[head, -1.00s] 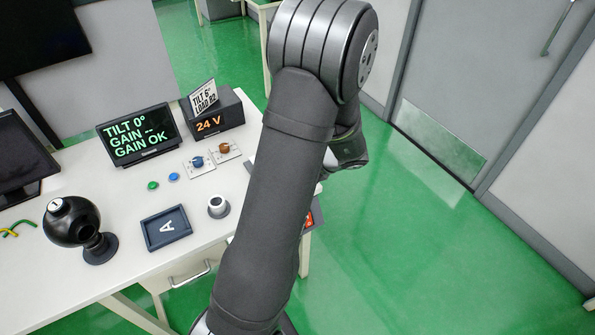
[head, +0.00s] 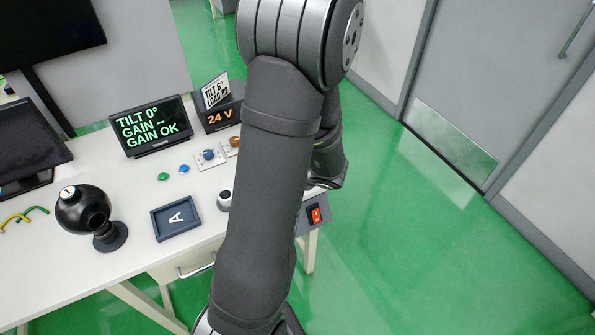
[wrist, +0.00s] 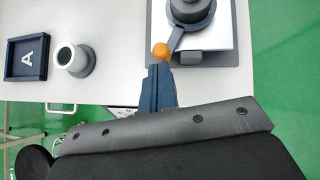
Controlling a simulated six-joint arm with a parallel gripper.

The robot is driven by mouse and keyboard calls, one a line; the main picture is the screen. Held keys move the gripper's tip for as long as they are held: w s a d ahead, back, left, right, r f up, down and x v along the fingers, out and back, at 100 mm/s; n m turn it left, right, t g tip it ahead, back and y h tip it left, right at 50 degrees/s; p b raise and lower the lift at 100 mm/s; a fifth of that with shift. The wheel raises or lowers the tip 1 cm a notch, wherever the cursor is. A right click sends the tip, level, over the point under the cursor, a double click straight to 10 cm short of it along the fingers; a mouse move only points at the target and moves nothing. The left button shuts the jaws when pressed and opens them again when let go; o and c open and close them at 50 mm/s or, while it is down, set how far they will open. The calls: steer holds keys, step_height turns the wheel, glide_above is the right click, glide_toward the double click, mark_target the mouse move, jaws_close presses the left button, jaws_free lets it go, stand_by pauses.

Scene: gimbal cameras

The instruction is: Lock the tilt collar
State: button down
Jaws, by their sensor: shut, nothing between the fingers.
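In the wrist view a dark grey round collar (wrist: 192,8) stands on a pale plate at the top. A grey lever (wrist: 176,40) runs down from it to an orange ball knob (wrist: 161,50). My gripper (wrist: 159,68), with blue fingers, is shut and empty, its tips just below the knob in the picture; I cannot tell whether they touch. In the head view my arm hides the gripper and collar. The display (head: 151,126) reads TILT 0°, GAIN --, GAIN OK. A card (head: 215,91) reads TILT 6° LOAD R2.
A tray marked A (head: 176,218) and a grey cylinder with a white top (wrist: 71,57) stand left of the collar. A black ball unit (head: 84,210), blue dial (head: 208,155), 24 V box (head: 222,117) and red rocker switch (head: 317,214) are on the bench. Green floor is clear at right.

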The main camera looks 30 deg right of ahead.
steer(key=shift+w+a, duration=0.3)
steer(key=shift+a, duration=0.45)
steer(key=shift+d, duration=0.1)
steer(key=shift+w+d, duration=0.2)
steer(key=shift+d, duration=0.5)
steer(key=shift+s, duration=0.55)
steer(key=s+a+f+v, duration=0.1)
steer(key=v, duration=1.1)
steer(key=shift+s+a+f, duration=0.2)
steer(key=shift+s+a, duration=0.2)
steer(key=shift+a, duration=0.1)
